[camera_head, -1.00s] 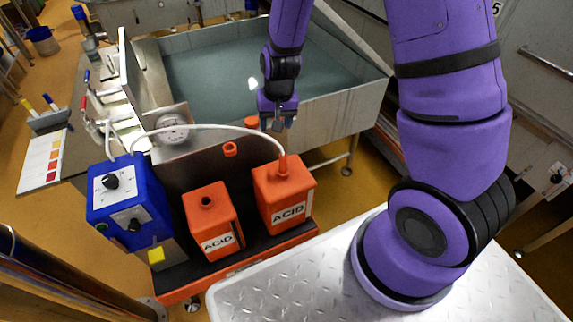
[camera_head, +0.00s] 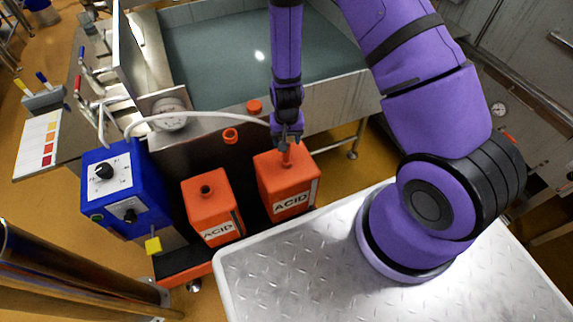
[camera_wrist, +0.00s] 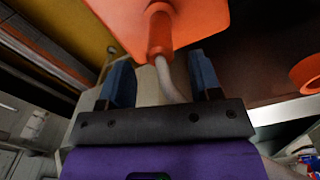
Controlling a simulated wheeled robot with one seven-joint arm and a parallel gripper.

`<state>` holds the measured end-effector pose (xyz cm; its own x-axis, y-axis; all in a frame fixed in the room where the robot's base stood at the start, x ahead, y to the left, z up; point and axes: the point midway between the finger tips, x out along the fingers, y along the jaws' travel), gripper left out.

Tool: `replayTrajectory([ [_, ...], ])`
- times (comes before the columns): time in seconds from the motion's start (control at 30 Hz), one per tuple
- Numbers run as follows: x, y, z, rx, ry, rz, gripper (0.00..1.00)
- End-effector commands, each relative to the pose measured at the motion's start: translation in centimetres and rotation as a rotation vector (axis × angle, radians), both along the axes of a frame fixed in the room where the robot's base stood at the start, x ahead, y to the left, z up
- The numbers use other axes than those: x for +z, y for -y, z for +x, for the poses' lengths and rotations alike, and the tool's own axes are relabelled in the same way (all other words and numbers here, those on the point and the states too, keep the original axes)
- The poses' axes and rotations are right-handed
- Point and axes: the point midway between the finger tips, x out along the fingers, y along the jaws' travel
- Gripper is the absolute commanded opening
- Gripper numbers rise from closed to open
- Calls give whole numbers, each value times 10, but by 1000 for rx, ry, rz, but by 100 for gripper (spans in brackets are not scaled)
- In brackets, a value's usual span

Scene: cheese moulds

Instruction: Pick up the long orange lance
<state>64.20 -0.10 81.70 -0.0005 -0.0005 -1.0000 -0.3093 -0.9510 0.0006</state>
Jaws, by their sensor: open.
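The orange lance (camera_head: 287,158) stands upright in the neck of the right orange ACID canister (camera_head: 268,177); only its top shows, and the rest is hidden inside. A pale hose (camera_head: 190,116) runs from its top towards the blue box. My gripper (camera_head: 286,145) is right above that canister, pointing down. In the wrist view, the two blue fingers of my gripper (camera_wrist: 160,62) are apart. The lance top (camera_wrist: 159,32) lies in line with the gap, just beyond the fingertips, and the hose (camera_wrist: 168,78) passes between the fingers. Nothing is gripped.
A second ACID canister (camera_head: 208,207) with an open neck stands to the left, beside a blue control box (camera_head: 125,190). Two orange caps (camera_head: 231,135) (camera_head: 254,106) lie behind the canisters. A water-filled basin (camera_head: 240,50) is at the back. A bare metal platform (camera_head: 330,265) is in front.

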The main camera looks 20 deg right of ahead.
Motion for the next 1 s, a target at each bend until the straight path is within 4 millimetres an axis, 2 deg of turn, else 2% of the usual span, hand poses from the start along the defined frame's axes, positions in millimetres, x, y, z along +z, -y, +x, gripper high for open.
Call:
replayTrajectory([
  [0.23,-14,-1,-1,1,-2,1,58],
  [0.53,-50,-1,-3,0,-2,1,58],
  [0.9,-56,-1,-2,1,0,1,58],
  [1.0,-56,-1,-2,1,0,1,35],
])
